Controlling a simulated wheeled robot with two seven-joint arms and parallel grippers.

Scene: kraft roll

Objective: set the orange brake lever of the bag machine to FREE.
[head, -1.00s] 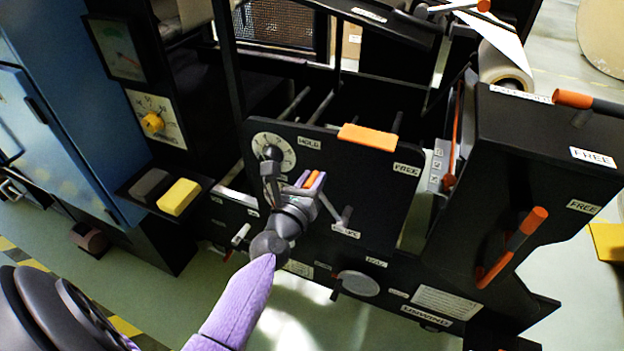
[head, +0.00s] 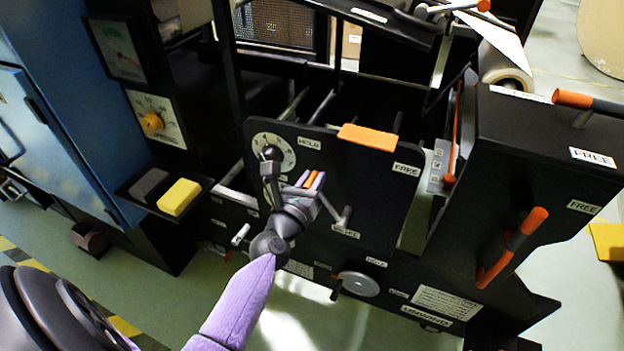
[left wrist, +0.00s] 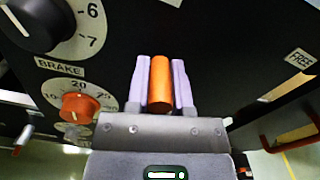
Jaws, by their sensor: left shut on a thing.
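The bag machine (head: 350,215) has a black front panel with a HOLD label (head: 310,142) at its upper left and a FREE label (head: 406,169) at its right. My left gripper (head: 313,180) is at the panel, nearer HOLD than FREE. Its two purple fingers are shut on the orange brake lever (left wrist: 160,82), whose grip shows between them in the left wrist view. A FREE label (left wrist: 300,58) also shows at the right of that view. My right gripper is not in view.
A black dial knob (left wrist: 40,22) and a smaller orange knob (left wrist: 80,105) are left of my gripper. An orange block (head: 368,137) sits on the panel's top edge. Other orange-handled levers (head: 515,245) are on the right-hand housing. A yellow block (head: 179,197) is at left.

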